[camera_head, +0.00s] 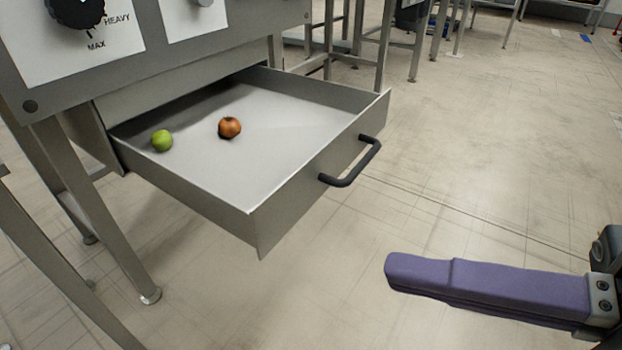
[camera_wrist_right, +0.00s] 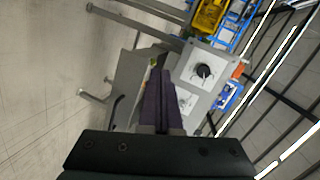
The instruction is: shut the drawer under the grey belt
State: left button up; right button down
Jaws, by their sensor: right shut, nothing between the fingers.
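The grey metal drawer (camera_head: 300,185) stands pulled out from under the panel in the head view. It has a black bar handle (camera_head: 352,165) on its front. A green fruit (camera_head: 162,140) and an orange-brown fruit (camera_head: 229,127) lie inside it. My right gripper (camera_head: 390,270), with purple fingers, is shut and empty. In the head view it is at the lower right, in front of the drawer and apart from the handle. In the right wrist view the shut fingers (camera_wrist_right: 158,100) point toward the drawer, partly covering it. The belt is not clearly visible. My left gripper is not in view.
A grey panel (camera_head: 130,70) with a black knob (camera_head: 75,10) marked HEAVY and MAX stands above the drawer. Metal legs (camera_head: 95,210) stand at the left. The floor (camera_head: 480,150) to the right of the drawer is clear. A yellow crate (camera_wrist_right: 208,16) shows in the wrist view.

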jog(key=w+d+f+m+t+y+b, duration=0.2)
jog(key=w+d+f+m+t+b, duration=0.15)
jog(key=f+b, duration=0.35)
jog(key=b, duration=0.4)
send_near(273, 194)
jog(key=shift+m, duration=0.35)
jog(key=x, duration=0.7)
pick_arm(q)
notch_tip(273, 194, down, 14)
